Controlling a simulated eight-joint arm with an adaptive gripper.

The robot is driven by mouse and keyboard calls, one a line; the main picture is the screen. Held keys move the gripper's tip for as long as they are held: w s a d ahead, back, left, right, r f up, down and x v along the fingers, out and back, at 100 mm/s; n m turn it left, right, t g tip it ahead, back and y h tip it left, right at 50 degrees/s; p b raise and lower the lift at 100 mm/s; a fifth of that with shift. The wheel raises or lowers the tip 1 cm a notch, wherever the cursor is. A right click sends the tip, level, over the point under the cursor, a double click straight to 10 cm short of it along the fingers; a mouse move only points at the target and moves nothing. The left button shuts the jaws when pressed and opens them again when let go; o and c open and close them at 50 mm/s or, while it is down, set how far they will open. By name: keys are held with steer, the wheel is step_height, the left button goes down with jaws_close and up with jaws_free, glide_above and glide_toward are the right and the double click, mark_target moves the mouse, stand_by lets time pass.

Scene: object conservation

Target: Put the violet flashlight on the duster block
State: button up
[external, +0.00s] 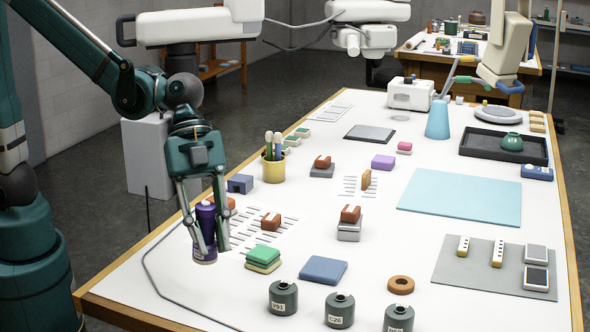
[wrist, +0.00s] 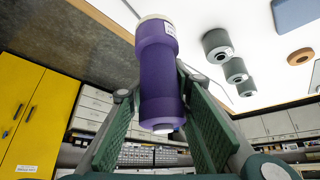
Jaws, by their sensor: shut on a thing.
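The violet flashlight (external: 205,218) is in my gripper (external: 212,246), upright, at the left side of the white table. In the wrist view the flashlight (wrist: 161,75) stands between the two green finger pads, with its pale end away from the palm. My gripper (wrist: 158,110) is shut on it. The flashlight's base appears above the tabletop, but the gap is hard to judge. I cannot tell for sure which block is the duster block; candidates are a green-and-yellow block (external: 263,257), a flat blue block (external: 323,270) and a violet block (external: 383,162).
Several dark green canisters (external: 283,298) stand along the front, beside an orange ring (external: 401,285). A yellow cup (external: 273,168) with brushes stands behind my gripper. Orange-brown pieces (external: 349,215) lie around the middle. A light blue mat (external: 462,196) is clear.

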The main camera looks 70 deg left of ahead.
steer(key=shift+w+r, duration=0.1)
step_height(320, 180, up, 4)
steer(key=t+p, duration=0.1)
steer(key=p, duration=0.9)
glide_above(269, 258)
steer(key=shift+w, duration=0.1)
steer(key=shift+f, duration=2.95)
steer(key=shift+f, duration=2.05)
steer(key=shift+f, duration=0.2)
